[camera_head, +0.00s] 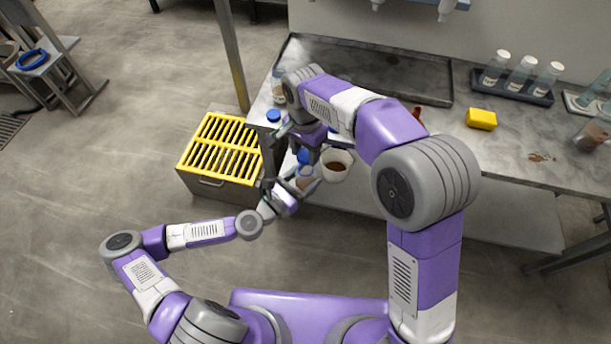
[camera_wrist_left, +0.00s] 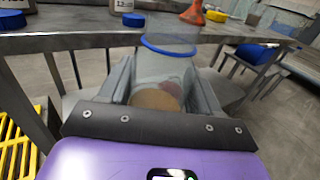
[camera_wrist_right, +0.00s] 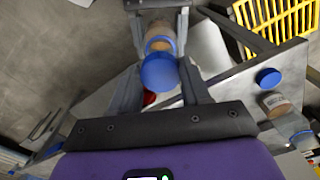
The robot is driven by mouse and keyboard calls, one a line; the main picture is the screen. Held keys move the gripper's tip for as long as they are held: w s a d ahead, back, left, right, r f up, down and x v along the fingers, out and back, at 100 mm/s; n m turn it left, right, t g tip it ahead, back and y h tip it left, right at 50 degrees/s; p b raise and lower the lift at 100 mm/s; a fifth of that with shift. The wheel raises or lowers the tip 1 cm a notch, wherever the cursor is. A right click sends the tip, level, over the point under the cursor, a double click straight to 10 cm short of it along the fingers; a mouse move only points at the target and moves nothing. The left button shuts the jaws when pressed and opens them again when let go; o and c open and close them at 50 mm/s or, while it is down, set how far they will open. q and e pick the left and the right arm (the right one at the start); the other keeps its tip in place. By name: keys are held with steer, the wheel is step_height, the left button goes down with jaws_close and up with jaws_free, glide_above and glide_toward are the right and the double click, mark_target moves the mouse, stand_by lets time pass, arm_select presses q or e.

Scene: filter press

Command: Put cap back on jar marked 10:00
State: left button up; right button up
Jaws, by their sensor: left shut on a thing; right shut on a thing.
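My left gripper (camera_head: 279,180) is shut on a clear jar (camera_head: 306,183) with brown contents, in front of the bench edge. In the left wrist view the jar (camera_wrist_left: 155,98) sits between my left fingers (camera_wrist_left: 160,92), with a blue ring above it. No mark on it is readable. My right gripper (camera_head: 301,150) is shut on a blue cap (camera_head: 305,157). In the right wrist view the cap (camera_wrist_right: 159,72) is between my right fingers (camera_wrist_right: 160,85) and in line with the jar (camera_wrist_right: 160,38). I cannot tell whether cap and jar touch.
Another blue cap (camera_wrist_right: 268,77) lies on the bench near other jars (camera_wrist_right: 275,103). A white cup (camera_head: 337,166) with brown contents is just right of my grippers.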

steer(key=shift+f, duration=0.75)
steer(key=shift+f, duration=0.1)
steer(key=shift+f, duration=0.8)
steer(key=shift+f, duration=0.55)
